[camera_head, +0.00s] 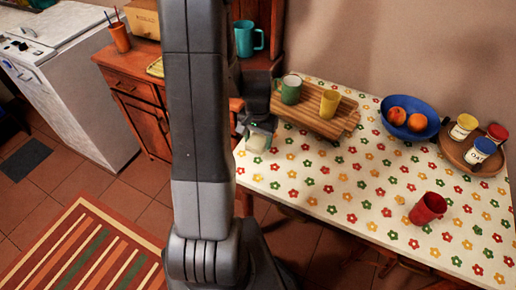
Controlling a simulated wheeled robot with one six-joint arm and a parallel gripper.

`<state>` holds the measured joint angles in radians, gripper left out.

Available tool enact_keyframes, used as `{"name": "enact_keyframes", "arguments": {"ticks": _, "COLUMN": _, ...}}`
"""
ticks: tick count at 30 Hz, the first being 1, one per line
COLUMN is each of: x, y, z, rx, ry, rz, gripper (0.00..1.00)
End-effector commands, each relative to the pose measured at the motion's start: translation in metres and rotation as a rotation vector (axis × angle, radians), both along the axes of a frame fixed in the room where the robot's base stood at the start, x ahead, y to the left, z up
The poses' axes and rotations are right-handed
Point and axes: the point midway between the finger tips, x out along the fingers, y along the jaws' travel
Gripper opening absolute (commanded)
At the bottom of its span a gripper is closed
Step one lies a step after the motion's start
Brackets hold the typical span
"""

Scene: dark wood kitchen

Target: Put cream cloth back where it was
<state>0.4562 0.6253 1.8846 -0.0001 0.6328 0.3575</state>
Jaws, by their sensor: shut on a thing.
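My gripper (261,127) is at the left edge of the table, partly behind my own arm. It is shut on the cream cloth (257,143), a small pale piece that shows just below the fingers. The cloth is over the table's left corner, in front of the wooden board. I cannot tell whether it touches the tabletop. My arm hides part of the area to its left.
The front middle is clear.

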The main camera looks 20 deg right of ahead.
Motion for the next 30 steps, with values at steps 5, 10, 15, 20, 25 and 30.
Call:
{"name": "enact_keyframes", "arguments": {"ticks": 5, "x": 0.0, "y": 0.0, "z": -0.013, "rx": 0.001, "ry": 0.002, "rz": 0.001, "gripper": 0.23}}
{"name": "enact_keyframes", "arguments": {"ticks": 10, "x": 0.0, "y": 0.0, "z": -0.036, "rx": 0.001, "ry": 0.003, "rz": 0.001, "gripper": 0.23}}
{"name": "enact_keyframes", "arguments": {"ticks": 15, "x": 0.0, "y": 0.0, "z": -0.047, "rx": -0.001, "ry": -0.001, "rz": 0.001, "gripper": 0.23}}
{"name": "enact_keyframes", "arguments": {"ticks": 20, "x": 0.0, "y": 0.0, "z": -0.047, "rx": -0.001, "ry": -0.002, "rz": 0.001, "gripper": 0.23}}
{"name": "enact_keyframes", "arguments": {"ticks": 25, "x": 0.0, "y": 0.0, "z": -0.051, "rx": 0.0, "ry": -0.001, "rz": 0.001, "gripper": 0.23}}
{"name": "enact_keyframes", "arguments": {"ticks": 30, "x": 0.0, "y": 0.0, "z": -0.05, "rx": 0.0, "ry": -0.001, "rz": 0.001, "gripper": 0.78}}
